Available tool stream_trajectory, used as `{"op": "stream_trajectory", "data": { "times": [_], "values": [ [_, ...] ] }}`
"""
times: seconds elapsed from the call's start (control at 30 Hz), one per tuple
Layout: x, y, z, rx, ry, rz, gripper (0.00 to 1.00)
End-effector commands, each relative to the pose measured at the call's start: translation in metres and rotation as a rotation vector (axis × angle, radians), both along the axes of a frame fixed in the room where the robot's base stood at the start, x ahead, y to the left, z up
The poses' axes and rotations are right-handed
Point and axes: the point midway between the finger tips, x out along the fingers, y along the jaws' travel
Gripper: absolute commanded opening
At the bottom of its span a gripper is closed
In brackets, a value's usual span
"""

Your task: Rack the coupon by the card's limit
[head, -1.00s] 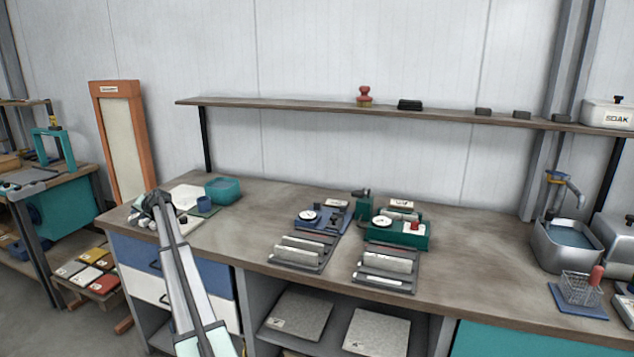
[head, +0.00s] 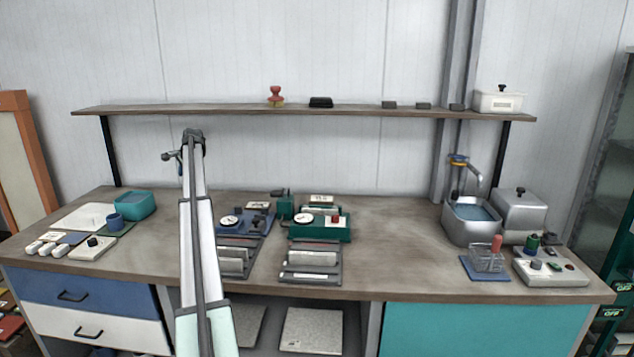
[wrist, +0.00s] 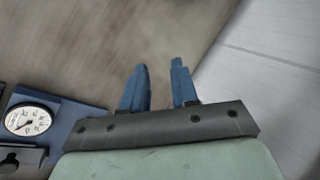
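My gripper (head: 173,156) is raised above the bench, left of the gauges, in the head view. In the wrist view its two blue fingers (wrist: 160,78) stand apart with nothing between them. A blue dial gauge (head: 242,221) and a green dial gauge (head: 318,228) stand mid-bench. Dark slotted racks stand before them, a left one (head: 240,271) partly behind my arm and a right one (head: 311,277), each with pale grey strips. Small pale cards stand behind the gauges, one at the green gauge (head: 321,199); their writing is unreadable. I cannot tell which piece is the coupon.
A teal tub (head: 134,205), blue cup (head: 115,220) and white sheet (head: 84,217) lie at the left. A sink (head: 471,220), wire basket (head: 488,259) and control box (head: 550,268) stand at the right. A shelf (head: 230,108) runs behind. The bench between green gauge and sink is clear.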

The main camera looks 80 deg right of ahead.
Motion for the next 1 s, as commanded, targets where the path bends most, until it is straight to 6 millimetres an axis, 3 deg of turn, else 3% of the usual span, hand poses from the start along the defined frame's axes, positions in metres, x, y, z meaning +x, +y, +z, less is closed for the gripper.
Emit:
{"op": "stream_trajectory", "data": {
  "times": [0.03,0.3,0.6,0.8,0.9,1.0],
  "values": [
    [-0.033,-0.011,-0.002,0.029,0.017,-0.045,0.29],
    [-0.195,-0.045,-0.015,0.196,0.108,-0.299,0.29],
    [-0.368,-0.053,-0.021,0.371,0.194,-0.59,0.29],
    [-0.466,-0.044,-0.021,0.474,0.24,-0.77,0.29],
    [-0.502,-0.038,-0.021,0.512,0.258,-0.839,0.29],
    [-0.525,-0.034,-0.021,0.538,0.269,-0.886,0.29]
  ]
}}
